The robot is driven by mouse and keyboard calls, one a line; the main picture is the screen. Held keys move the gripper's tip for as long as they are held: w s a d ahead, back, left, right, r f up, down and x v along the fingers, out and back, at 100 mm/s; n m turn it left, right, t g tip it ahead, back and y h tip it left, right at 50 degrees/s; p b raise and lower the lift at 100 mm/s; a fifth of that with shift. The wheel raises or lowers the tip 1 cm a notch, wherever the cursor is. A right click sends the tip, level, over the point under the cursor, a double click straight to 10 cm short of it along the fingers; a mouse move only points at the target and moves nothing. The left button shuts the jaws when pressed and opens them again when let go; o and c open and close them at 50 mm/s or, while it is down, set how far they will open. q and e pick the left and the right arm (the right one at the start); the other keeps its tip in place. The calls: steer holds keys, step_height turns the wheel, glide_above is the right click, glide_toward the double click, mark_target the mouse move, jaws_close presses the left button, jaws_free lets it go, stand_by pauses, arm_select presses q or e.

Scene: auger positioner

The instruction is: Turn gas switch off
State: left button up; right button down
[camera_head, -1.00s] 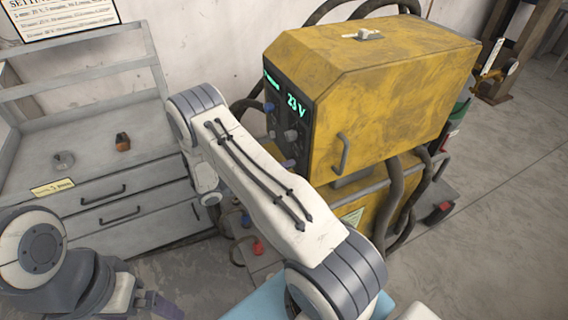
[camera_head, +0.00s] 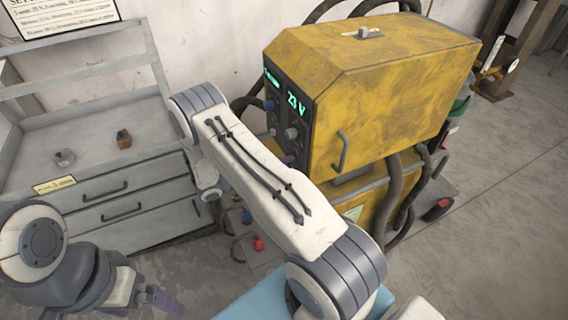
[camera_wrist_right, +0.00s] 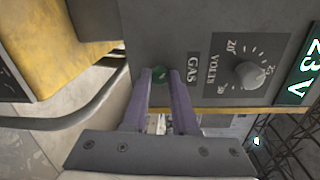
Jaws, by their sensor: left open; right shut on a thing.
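The yellow welding machine (camera_head: 400,95) stands right of centre in the head view, its dark front panel facing left with a lit 23 V display (camera_head: 296,104). In the head view my right arm hides most of that gripper. My left gripper (camera_head: 160,300) is open and empty at the lower left, apart from the machine.
A volts knob (camera_wrist_right: 249,75) is close to the gas switch. A grey drawer cabinet (camera_head: 110,200) stands at the left with small objects on top. Thick hoses (camera_head: 392,190) hang along the machine. Open floor lies at the right.

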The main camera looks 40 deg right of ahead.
steer(key=shift+w, duration=0.1)
steer(key=c, duration=0.7)
jaws_free()
steer(key=b+v, duration=0.3)
steer(key=v, duration=0.7)
steer(key=shift+a, duration=0.25)
